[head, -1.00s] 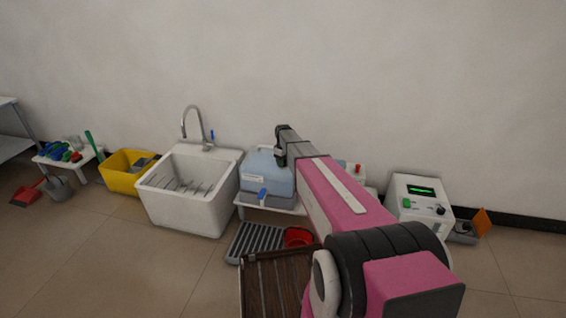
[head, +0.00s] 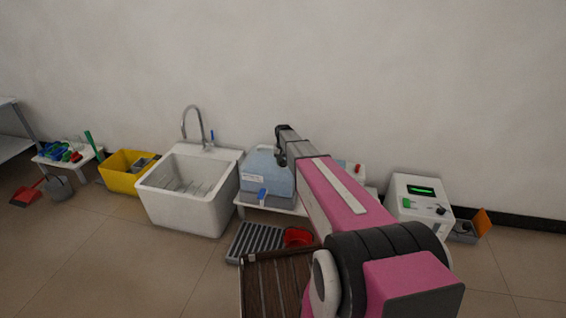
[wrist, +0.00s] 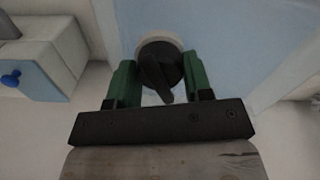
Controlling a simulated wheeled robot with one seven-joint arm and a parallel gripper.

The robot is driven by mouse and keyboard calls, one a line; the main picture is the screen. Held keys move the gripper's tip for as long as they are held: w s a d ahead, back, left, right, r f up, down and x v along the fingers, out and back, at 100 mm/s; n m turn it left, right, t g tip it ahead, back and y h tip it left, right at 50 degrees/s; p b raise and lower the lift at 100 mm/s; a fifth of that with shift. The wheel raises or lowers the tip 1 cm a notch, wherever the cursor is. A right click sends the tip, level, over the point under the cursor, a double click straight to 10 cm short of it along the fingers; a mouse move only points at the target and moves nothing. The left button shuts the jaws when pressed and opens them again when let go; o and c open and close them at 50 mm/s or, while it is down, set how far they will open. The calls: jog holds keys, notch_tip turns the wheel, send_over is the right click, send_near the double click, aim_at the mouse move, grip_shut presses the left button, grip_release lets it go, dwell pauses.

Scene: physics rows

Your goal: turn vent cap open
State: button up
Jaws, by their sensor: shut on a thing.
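The vent cap (wrist: 158,64) is a dark round cap with a raised bar, on a pale collar on the light-blue container (wrist: 225,35). In the wrist view my gripper (wrist: 159,80) has its green fingers on either side of the cap, shut on it. The bar points down and slightly right in that view. In the head view the container (head: 262,172) stands on a low white stand, and my gripper (head: 281,148) is at its upper right. My gripper and arm hide the cap there.
A white sink (head: 185,205) with a tall faucet stands left of the container. A blue tap (head: 262,194) is at the container's front. A red bowl (head: 298,237) and a grey grate (head: 258,240) lie below. A white device (head: 418,200) with a green display stands right.

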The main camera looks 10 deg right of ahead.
jog(key=shift+m, duration=2.3)
jog(key=o, duration=0.9)
jog(key=shift+o, duration=0.2)
notch_tip(320, 180, up, 11)
jog(key=shift+f, duration=0.1)
